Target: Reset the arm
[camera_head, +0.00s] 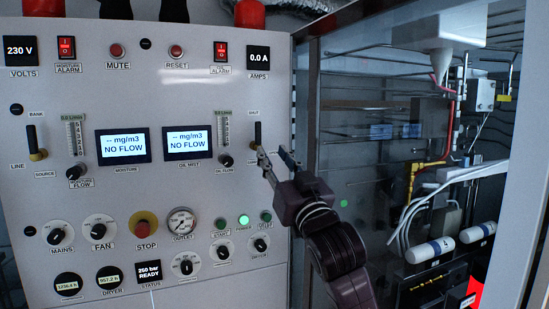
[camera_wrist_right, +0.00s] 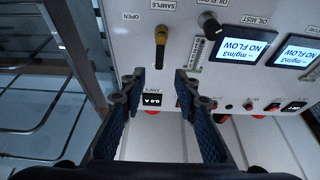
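My right gripper (camera_head: 277,160) is in front of the right edge of the white control panel (camera_head: 200,90), just below the shut/sample lever (camera_head: 257,135). In the right wrist view my right gripper (camera_wrist_right: 159,80) is open and empty, its two dark fingers spread apart. The lever with its brass-coloured knob (camera_wrist_right: 161,36) shows just beyond and between the fingertips, apart from them. My right arm (camera_head: 335,245) comes up from the bottom of the head view. My left gripper is not in either view.
The panel carries two displays reading NO FLOW (camera_head: 122,145), a red STOP button (camera_head: 145,224), an outlet gauge (camera_head: 182,222) and several knobs. A second lever (camera_head: 36,143) is at the far left. Right of the panel is a cabinet with pipes and white cylinders (camera_head: 430,250).

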